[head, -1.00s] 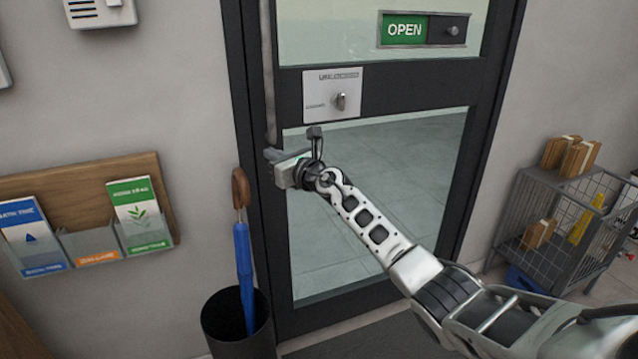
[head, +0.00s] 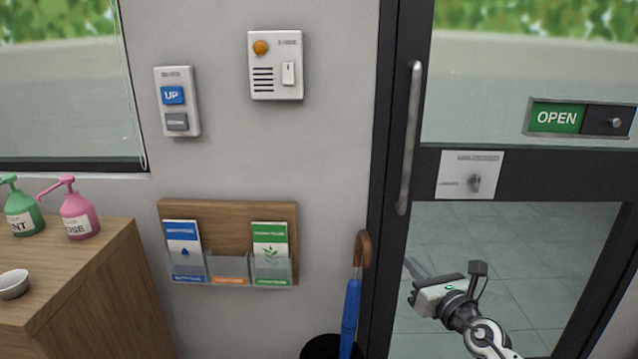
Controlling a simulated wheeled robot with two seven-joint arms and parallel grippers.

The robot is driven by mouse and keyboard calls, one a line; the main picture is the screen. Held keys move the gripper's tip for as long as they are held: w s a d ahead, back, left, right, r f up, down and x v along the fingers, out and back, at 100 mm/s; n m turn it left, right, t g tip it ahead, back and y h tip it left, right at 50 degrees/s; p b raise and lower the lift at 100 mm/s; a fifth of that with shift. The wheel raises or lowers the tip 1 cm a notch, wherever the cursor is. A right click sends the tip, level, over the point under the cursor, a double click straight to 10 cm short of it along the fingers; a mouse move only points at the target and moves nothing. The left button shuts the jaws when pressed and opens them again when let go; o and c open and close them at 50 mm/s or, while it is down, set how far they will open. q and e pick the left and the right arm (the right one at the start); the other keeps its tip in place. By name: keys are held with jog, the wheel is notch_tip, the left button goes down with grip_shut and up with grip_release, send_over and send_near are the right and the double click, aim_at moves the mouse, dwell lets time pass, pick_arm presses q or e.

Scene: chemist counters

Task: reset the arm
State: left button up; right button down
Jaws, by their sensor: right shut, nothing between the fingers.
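My right gripper (head: 446,280) is at the lower right of the head view, in front of the lower glass of the door (head: 560,172). It holds nothing, and its fingers are shut. It is below the lock plate (head: 467,175) and the vertical door handle (head: 409,138), apart from both in the picture. Part of my right arm shows at the bottom edge. My left gripper is not in view.
A blue umbrella (head: 350,310) stands in a black bin (head: 322,347) left of the door. A leaflet rack (head: 228,212), a buzzer panel (head: 275,66) and an UP switch (head: 177,101) are on the wall. A wooden counter (head: 85,275) with pump bottles (head: 75,215) is at left.

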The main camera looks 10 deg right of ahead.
jog(key=s+a+f+m+g, duration=0.2)
jog(key=s+f+m, duration=0.4)
jog(key=s+m, duration=0.4)
jog(key=s+a+f+m+g+h, duration=0.1)
jog(key=s+a+f+m+g, duration=0.2)
jog(key=s+m, duration=0.7)
jog(key=s+a+f+m+g, duration=0.2)
jog(key=s+a+f+m, duration=0.4)
jog(key=m, duration=0.8)
jog(key=s+f, duration=0.3)
jog(key=s, duration=0.1)
jog(key=shift+s+f+m, duration=0.15)
jog(key=shift+m, duration=0.25)
